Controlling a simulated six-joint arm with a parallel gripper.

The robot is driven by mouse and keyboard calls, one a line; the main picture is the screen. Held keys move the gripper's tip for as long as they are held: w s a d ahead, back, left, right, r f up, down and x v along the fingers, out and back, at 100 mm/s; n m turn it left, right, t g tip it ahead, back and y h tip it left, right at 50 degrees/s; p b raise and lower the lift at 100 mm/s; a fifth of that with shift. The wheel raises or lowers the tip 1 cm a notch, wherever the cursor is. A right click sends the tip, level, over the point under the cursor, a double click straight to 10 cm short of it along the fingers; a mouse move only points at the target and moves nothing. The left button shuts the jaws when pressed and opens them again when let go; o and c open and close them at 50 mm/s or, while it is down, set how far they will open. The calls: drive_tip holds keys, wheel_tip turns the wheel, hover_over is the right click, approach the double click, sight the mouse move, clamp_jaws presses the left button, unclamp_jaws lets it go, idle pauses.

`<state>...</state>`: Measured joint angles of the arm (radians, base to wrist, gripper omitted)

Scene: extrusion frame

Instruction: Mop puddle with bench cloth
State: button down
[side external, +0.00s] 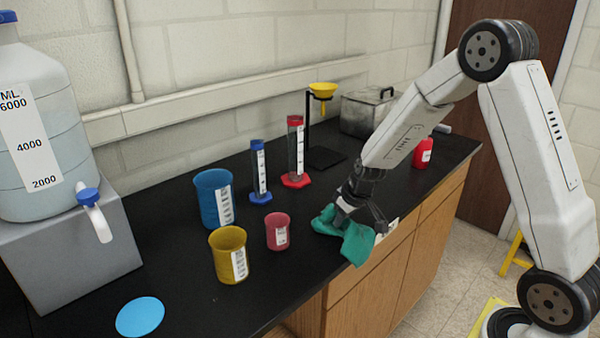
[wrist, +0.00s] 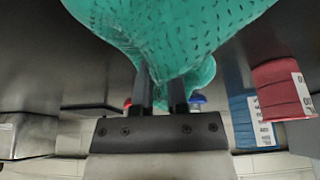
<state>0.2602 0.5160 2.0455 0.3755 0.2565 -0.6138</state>
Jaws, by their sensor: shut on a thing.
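The green bench cloth (side external: 358,244) is bunched in my gripper (side external: 362,214) at the bench's front edge, and part of it hangs past that edge. In the wrist view the cloth (wrist: 170,30) fills the top middle, pinched between the two dark fingers of my gripper (wrist: 161,88). A flat, round light-blue patch (side external: 140,317) lies on the black bench at the front left, well apart from the cloth. It looks like the puddle. The patch does not show in the wrist view.
Yellow (side external: 228,256), pink (side external: 278,232) and blue (side external: 213,198) beakers stand between cloth and patch. Blue (side external: 259,172) and red (side external: 295,150) cylinders and a funnel stand (side external: 322,120) are behind. A large jug (side external: 40,130) with a tap sits on a grey block (side external: 75,250) at left.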

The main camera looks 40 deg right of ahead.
sight(304, 219)
drive_tip(key=shift+d, duration=3.9)
drive_tip(key=shift+w+d, duration=0.15)
drive_tip(key=shift+w, duration=1.9)
drive_tip(key=shift+s+a, duration=0.1)
drive_tip(key=shift+a, duration=6.1)
drive_tip(key=w, duration=0.4)
drive_tip(key=shift+d, duration=6.15)
wheel_tip(304, 219, up, 10)
drive_tip(key=shift+r, duration=0.25)
